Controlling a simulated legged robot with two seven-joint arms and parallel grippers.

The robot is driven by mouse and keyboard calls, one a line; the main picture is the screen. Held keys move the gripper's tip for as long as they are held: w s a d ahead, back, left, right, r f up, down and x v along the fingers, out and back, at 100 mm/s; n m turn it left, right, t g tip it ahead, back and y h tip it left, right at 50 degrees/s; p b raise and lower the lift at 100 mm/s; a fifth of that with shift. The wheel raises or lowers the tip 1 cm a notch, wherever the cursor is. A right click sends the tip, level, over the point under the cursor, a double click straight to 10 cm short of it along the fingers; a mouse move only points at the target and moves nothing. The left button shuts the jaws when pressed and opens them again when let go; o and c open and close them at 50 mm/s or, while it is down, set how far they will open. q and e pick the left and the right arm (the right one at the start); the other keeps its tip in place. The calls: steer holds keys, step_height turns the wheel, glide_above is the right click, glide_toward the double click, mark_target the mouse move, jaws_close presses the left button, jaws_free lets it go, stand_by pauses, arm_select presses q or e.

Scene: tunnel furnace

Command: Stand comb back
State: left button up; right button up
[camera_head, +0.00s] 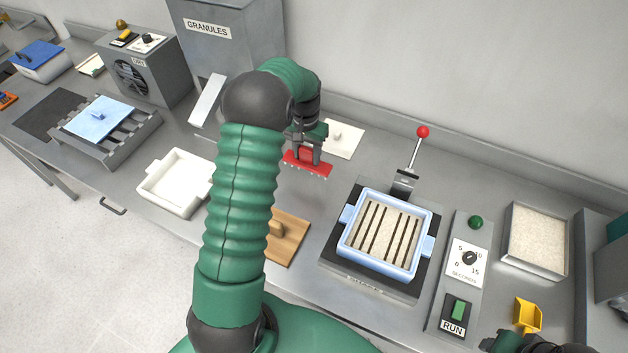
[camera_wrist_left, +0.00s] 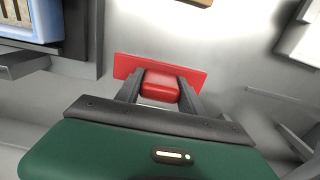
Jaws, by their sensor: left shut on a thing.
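The red comb (camera_head: 308,169) is in the head view, at the back middle of the bench, with its teeth along the lower edge. My left gripper (camera_head: 306,146) is shut on the comb's raised red grip from above. The left wrist view shows the grip (camera_wrist_left: 161,86) between the two fingers and the flat red bar (camera_wrist_left: 128,66) behind it. I cannot tell whether the comb touches the bench. A white plate (camera_head: 342,138) with a small knob lies just right of the comb. My right gripper (camera_head: 500,343) shows only partly at the bottom edge; its fingers are unclear.
A blue-framed tray (camera_head: 348,238) with grooved granules sits right of the comb, with a red-knobbed lever (camera_head: 422,132) behind it. A wooden board (camera_head: 293,243), a white tray (camera_head: 150,188) and the granules hopper (camera_head: 255,50) are nearby. A granule bin (camera_head: 510,236) stands far right.

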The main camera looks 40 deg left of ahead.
arm_select(q)
steer(key=f, duration=0.4)
steer(key=f+p, duration=0.1)
steer(key=f, duration=0.4)
steer(key=shift+s+a+p, duration=0.15)
steer(key=shift+s+p, duration=0.05)
steer(key=shift+p, duration=0.1)
steer(key=shift+f, duration=0.1)
steer(key=o, duration=1.1)
steer(key=shift+o, duration=1.1)
